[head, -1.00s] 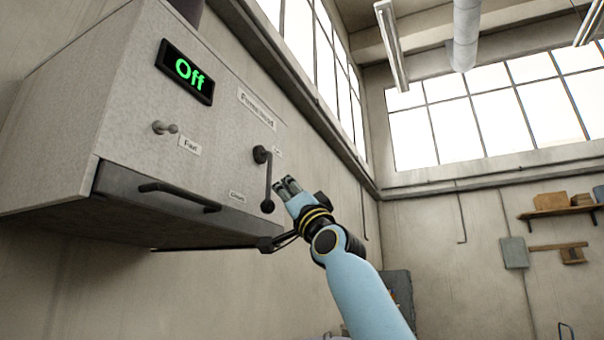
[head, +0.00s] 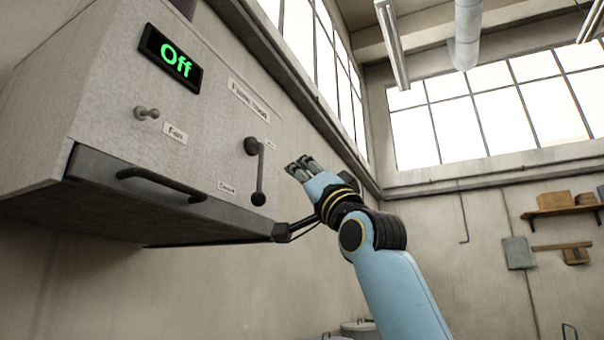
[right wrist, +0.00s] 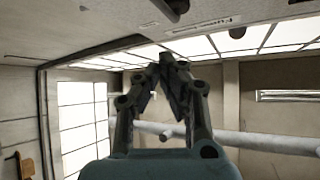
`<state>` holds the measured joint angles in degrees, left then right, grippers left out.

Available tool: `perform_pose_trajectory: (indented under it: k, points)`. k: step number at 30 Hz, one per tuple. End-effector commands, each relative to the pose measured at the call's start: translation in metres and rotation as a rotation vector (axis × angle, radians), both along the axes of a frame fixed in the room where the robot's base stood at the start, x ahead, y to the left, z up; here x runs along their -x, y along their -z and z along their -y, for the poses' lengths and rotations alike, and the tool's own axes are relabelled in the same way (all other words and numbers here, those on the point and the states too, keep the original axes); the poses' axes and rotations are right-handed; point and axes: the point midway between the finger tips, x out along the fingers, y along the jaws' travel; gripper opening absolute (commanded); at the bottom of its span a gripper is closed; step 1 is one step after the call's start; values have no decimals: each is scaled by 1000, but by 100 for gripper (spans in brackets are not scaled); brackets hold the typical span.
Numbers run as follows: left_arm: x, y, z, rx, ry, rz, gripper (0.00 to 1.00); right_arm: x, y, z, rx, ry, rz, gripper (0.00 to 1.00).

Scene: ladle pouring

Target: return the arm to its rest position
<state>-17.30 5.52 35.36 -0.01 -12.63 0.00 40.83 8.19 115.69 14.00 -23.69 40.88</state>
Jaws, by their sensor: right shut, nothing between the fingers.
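My right arm (head: 395,275) is light blue and reaches up from the bottom right in the head view. My right gripper (head: 297,163) is at its end, raised just right of the fume hood's dark lever (head: 257,170) and apart from it. The lever hangs down from its pivot. In the right wrist view the gripper's fingertips (right wrist: 167,60) come together with nothing between them. My left gripper is not in view.
Shelves (head: 565,211) hang on the far wall.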

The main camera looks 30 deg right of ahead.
Motion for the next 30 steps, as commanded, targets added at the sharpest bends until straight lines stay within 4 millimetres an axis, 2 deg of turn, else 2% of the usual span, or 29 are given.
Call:
perform_pose_trajectory:
  k: [8, 19, 21, 23, 26, 29, 30]
  points:
    - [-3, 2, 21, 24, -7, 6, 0, 5, -1, -1, -2, -1, 1, 0]
    - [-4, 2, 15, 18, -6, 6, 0, 5, -1, -1, -1, -1, 1, 0]
    - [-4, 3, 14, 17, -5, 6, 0, 3, 5, -1, -1, -1, -7, 0]
    - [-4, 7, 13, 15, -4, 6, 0, 0, 21, -1, -1, -1, -27, 0]
    - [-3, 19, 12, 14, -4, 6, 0, -12, 72, -1, -4, -2, -99, 0]
    - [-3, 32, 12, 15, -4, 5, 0, -36, 146, 1, -9, 2, -221, 0]
    - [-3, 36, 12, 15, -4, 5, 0, -46, 180, 2, -11, 6, -277, 0]
